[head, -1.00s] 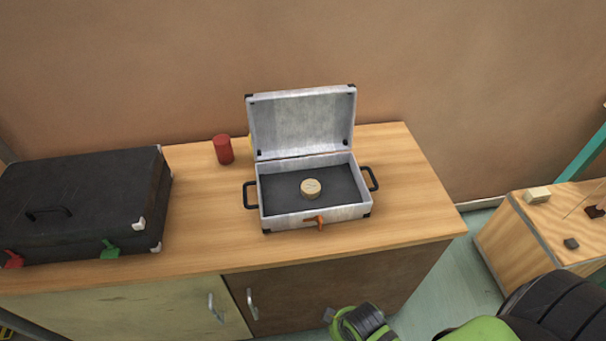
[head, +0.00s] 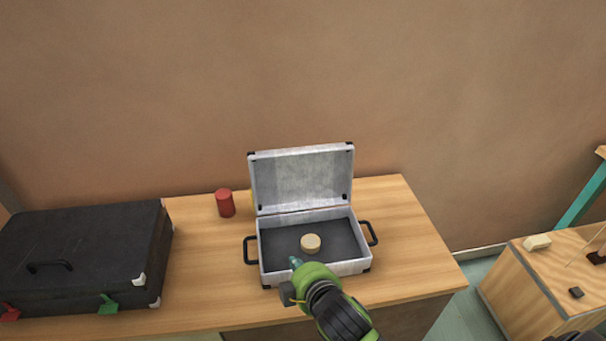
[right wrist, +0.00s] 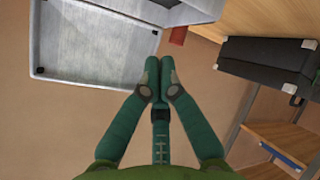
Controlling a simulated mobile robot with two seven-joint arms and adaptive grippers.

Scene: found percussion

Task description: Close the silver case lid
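The silver case (head: 265,243) stands on the wooden cabinet with its lid (head: 302,178) raised at the back. A round pale tan disc (head: 311,243) lies on its dark lining. My right gripper (head: 295,263) is at the front of the case and hides part of its front edge. I cannot tell whether it touches the case. In the right wrist view the fingertips (right wrist: 159,78) are together with nothing visible between them, and the lid (right wrist: 95,45) shows beyond them. My left gripper is not in view.
A red cylinder (head: 225,203) stands left of the lid. A black case (head: 75,255) fills the cabinet's left part. The wooden top (head: 408,240) is clear on the right. A wooden box (head: 540,285) with small items stands further right.

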